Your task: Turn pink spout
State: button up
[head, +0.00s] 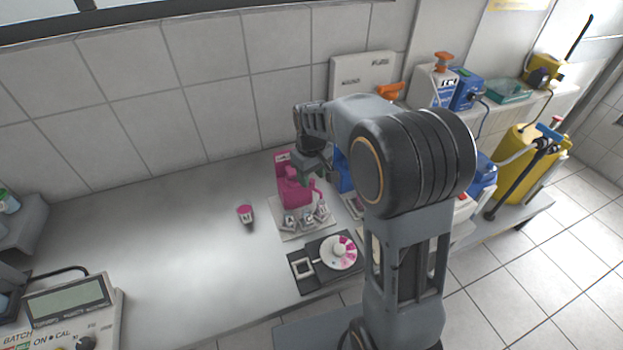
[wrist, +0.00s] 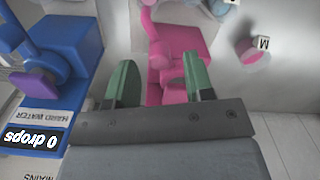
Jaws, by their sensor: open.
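The pink dispenser (head: 290,190) stands on a pale base on the bench, below and beside my gripper (head: 312,168). A thin pink curved piece, seemingly the spout (head: 317,191), shows at its right side. In the wrist view the pink body (wrist: 180,50) lies beyond and between the green fingertips of my gripper (wrist: 160,78). A pink curved part (wrist: 150,28) rises at its left in that view. My gripper is open, with nothing visibly held between the fingers. Whether a finger touches the pink body I cannot tell. The palm hides the lower part of it.
A blue dispenser (wrist: 60,50) with a purple handle (wrist: 38,84) stands close on the left in the wrist view. A round white dial (head: 338,252) lies in front.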

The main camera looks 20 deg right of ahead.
jog(key=shift+f, duration=1)
grip_shut()
